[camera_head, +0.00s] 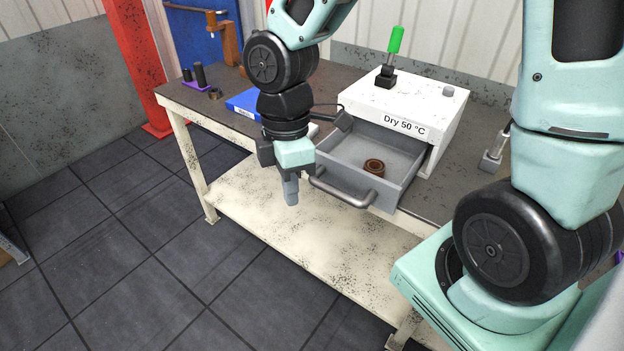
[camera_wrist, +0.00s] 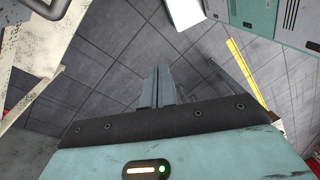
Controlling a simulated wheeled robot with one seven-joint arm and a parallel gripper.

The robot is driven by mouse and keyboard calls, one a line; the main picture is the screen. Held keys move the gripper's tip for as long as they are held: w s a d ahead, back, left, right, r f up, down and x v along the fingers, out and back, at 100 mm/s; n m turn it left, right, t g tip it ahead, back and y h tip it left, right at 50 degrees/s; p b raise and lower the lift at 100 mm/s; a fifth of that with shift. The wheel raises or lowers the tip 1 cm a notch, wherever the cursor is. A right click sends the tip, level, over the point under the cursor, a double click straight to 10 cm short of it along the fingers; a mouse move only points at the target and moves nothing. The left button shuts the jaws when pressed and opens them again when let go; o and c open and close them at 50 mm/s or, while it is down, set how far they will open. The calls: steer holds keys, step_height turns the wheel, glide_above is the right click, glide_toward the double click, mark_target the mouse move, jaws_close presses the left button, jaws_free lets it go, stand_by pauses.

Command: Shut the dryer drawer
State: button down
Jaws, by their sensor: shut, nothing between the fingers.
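The dryer (camera_head: 405,105) is a white box labelled "Dry 50 °C" on the bench. Its grey drawer (camera_head: 345,151) stands pulled out toward the bench's front edge, with a brown ring (camera_head: 374,167) lying in it. A grey bar handle (camera_head: 343,189) runs along the drawer front. My gripper (camera_head: 291,192) points down in front of and left of the handle, shut and empty, seemingly apart from it. In the wrist view the shut fingers (camera_wrist: 158,88) show over the floor, and part of the handle (camera_wrist: 48,8) shows at the upper left.
The bench top (camera_head: 345,78) also bears a blue box (camera_head: 243,103), a purple base (camera_head: 197,87) with dark pegs, and a green-handled tool (camera_head: 394,42) on the dryer. A lower shelf (camera_head: 270,215) lies under the drawer. The tiled floor (camera_head: 150,250) in front is clear.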

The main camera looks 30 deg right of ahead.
mark_target(315, 182)
steer(key=w+d+f+n+y+p, duration=0.1)
steer(key=w+d+f+n+y, duration=0.2)
steer(key=w+d+n, duration=0.45)
steer(key=shift+m, duration=0.45)
steer(key=shift+w+d+f+p, duration=0.2)
steer(key=shift+d+f+p, duration=0.3)
steer(key=shift+f, duration=0.9)
steer(key=shift+w+d+f+p, duration=0.3)
steer(key=shift+d+f, duration=0.35)
steer(key=shift+f, duration=0.8)
steer(key=shift+w+d+f+p, duration=0.1)
steer(key=shift+d+f+p, duration=0.45)
steer(key=shift+f, duration=0.85)
steer(key=w+d+p, duration=0.1)
steer(key=d, duration=0.1)
steer(key=w+d, duration=0.1)
steer(key=d, duration=0.2)
steer(key=w+d+p, duration=0.1)
steer(key=d, duration=0.2)
steer(key=shift+d+p, duration=0.2)
steer(key=shift+p, duration=0.15)
steer(key=shift+a, duration=0.1)
